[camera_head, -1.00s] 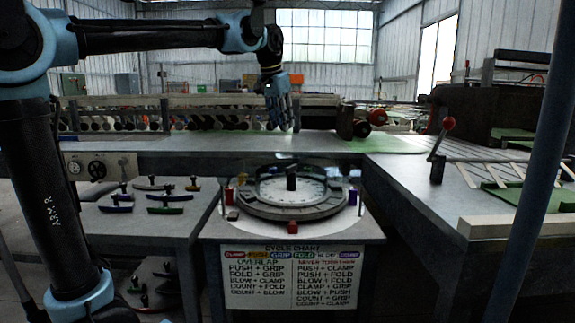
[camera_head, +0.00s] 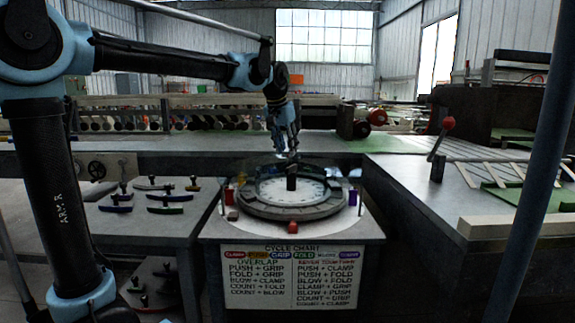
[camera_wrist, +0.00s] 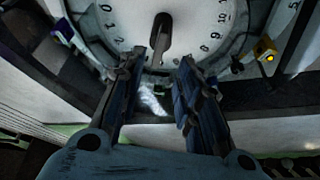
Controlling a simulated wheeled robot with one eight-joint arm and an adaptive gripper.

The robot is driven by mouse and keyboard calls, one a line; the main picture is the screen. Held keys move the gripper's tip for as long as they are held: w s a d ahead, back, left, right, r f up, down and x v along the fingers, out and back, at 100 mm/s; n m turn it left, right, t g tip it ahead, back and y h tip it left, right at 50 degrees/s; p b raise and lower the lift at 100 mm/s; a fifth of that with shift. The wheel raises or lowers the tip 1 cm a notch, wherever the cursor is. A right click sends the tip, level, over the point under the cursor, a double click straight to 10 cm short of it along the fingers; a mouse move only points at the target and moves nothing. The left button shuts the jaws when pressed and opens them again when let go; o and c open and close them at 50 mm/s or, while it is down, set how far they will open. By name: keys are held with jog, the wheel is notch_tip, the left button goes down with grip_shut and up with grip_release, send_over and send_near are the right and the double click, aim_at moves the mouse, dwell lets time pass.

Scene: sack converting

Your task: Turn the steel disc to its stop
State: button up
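The steel disc (camera_head: 258,208) lies flat on a stand in the middle of the head view, with a pale numbered dial on it and a dark upright knob (camera_head: 291,178) at its centre. In the wrist view the dial (camera_wrist: 115,12) fills the top and the knob (camera_wrist: 161,32) shows at top centre. My gripper (camera_head: 291,156) hangs just above the knob in the head view, pointing down. In the wrist view my gripper (camera_wrist: 168,65) has its two fingers apart, with a clear gap between them. It holds nothing, and the knob lies beyond the fingertips.
Red (camera_head: 293,227) and purple (camera_head: 353,196) blocks stand around the disc. A cycle chart (camera_head: 291,278) hangs on the stand's front. A left table (camera_head: 100,228) holds several coloured handles. A red-knobbed lever (camera_head: 448,123) stands on the right bench.

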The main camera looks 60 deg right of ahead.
aim_at(291, 166)
jog(key=x, duration=0.7)
jog(key=shift+d+f, duration=0.1)
jog(key=shift+f, duration=0.2)
grip_shut()
